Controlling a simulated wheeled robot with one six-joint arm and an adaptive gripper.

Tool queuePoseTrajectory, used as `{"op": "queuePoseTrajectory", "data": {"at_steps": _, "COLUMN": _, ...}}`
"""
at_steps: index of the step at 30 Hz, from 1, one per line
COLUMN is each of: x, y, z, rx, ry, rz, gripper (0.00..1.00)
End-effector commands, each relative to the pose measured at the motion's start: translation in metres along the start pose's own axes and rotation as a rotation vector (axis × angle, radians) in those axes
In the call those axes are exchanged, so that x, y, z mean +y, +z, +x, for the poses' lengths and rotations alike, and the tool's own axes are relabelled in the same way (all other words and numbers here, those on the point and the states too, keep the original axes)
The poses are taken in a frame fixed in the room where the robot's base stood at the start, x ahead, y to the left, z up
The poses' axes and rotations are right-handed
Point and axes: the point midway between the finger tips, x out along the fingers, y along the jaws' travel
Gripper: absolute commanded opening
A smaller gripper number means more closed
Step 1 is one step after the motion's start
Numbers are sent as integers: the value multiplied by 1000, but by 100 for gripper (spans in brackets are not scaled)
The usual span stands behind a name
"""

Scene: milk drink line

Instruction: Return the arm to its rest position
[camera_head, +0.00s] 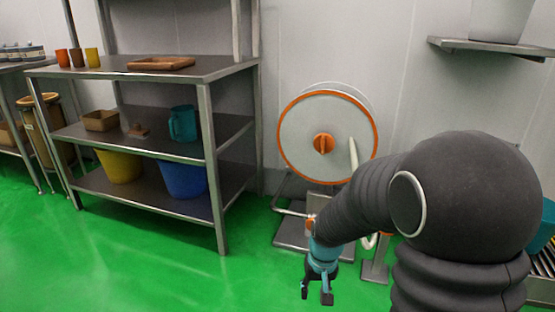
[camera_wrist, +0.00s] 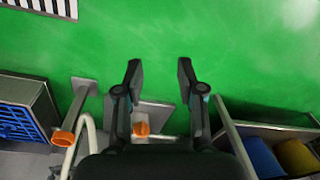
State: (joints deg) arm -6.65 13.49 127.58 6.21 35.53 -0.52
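My gripper (camera_head: 316,297) hangs low in front of the hose reel in the head view, pointing down over the green floor. In the wrist view my gripper (camera_wrist: 160,72) has its two fingers apart, with only bare floor between the tips. It is open and empty. My dark arm reaches in from the right of the head view and hides part of the wall and the reel's stand.
A metal shelf unit (camera_head: 150,142) with cups, tubs and a teal jug stands at left. The white hose reel (camera_head: 302,128) with an orange rim is behind my gripper. A wall shelf (camera_head: 490,47) is at upper right. The green floor (camera_head: 130,270) at front left is clear.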

Motion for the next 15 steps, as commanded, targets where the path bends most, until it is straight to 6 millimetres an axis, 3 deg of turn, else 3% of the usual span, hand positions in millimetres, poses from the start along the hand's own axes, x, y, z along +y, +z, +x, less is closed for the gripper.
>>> {"op": "queuePoseTrajectory", "data": {"at_steps": 1, "x": 2, "y": 11, "z": -22, "rx": 1, "ry": 3, "rz": -3, "gripper": 39}}
{"op": "queuePoseTrajectory", "data": {"at_steps": 3, "x": 6, "y": 28, "z": -45, "rx": -5, "ry": 10, "rz": -8, "gripper": 39}}
{"op": "queuePoseTrajectory", "data": {"at_steps": 15, "x": 25, "y": 116, "z": -154, "rx": 53, "ry": 49, "rz": -17, "gripper": 39}}
